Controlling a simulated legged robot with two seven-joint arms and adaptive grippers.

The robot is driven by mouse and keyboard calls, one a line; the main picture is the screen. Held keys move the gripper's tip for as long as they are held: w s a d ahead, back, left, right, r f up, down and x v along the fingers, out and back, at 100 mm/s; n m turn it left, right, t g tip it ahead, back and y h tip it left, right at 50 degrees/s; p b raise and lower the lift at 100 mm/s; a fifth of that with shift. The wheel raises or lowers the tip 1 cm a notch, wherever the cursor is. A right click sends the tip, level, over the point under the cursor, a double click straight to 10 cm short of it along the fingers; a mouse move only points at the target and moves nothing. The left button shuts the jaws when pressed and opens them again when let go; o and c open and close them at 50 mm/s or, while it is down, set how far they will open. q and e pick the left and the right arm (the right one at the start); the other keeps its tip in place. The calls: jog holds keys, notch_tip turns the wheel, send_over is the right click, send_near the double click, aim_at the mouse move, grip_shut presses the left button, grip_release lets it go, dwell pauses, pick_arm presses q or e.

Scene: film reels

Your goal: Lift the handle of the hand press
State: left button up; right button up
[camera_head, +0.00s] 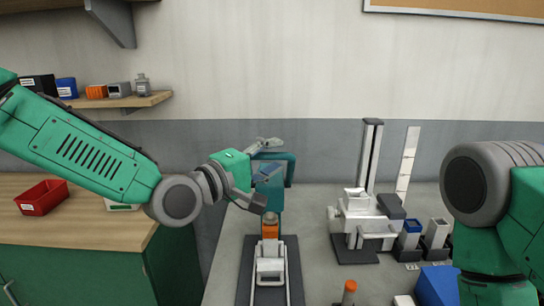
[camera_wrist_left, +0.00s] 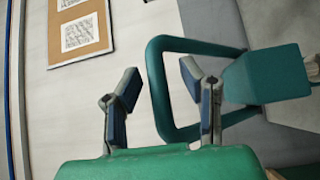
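The hand press (camera_head: 272,200) is a teal frame on the worktop in the middle of the head view, partly hidden by my left gripper. Its handle is a teal loop (camera_head: 289,172) at the top. In the left wrist view the handle (camera_wrist_left: 157,85) is a rounded rectangular loop. My left gripper (camera_head: 262,172) is open at the handle. In the left wrist view its two fingers (camera_wrist_left: 163,92) stand apart, with one bar of the loop between them in the picture and gaps on both sides. My right arm shows at the right edge, its gripper out of view.
In front of the press is a white fixture (camera_head: 270,267) with an orange part (camera_head: 270,230). A white device with a tall column (camera_head: 370,155) stands to the right. A red bin (camera_head: 42,198) sits on the wooden counter (camera_head: 70,230). A wall shelf (camera_head: 120,101) holds boxes.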

pick_arm(q)
jog(key=shift+a, duration=0.4)
grip_shut()
pick_arm(e)
jog(key=shift+a, duration=0.25)
pick_arm(q)
jog(key=shift+w+r+p, duration=0.15)
jog(key=shift+r+p, duration=0.05)
jog(key=shift+p, duration=0.1)
pick_arm(e)
jog(key=shift+r, duration=0.35)
pick_arm(q)
jog(key=w+r+n+g+y+p, duration=0.1)
jog(key=w+r+n+p, duration=0.1)
jog(key=w, duration=0.7)
jog(key=shift+w+r+g+p, duration=0.35)
jog(key=shift+r+p, duration=0.1)
jog(key=shift+r, duration=0.65)
pick_arm(e)
jog(key=shift+w+r, duration=0.35)
jog(key=shift+r, duration=0.4)
jog(key=shift+w+r, duration=0.3)
jog(key=shift+r, duration=0.4)
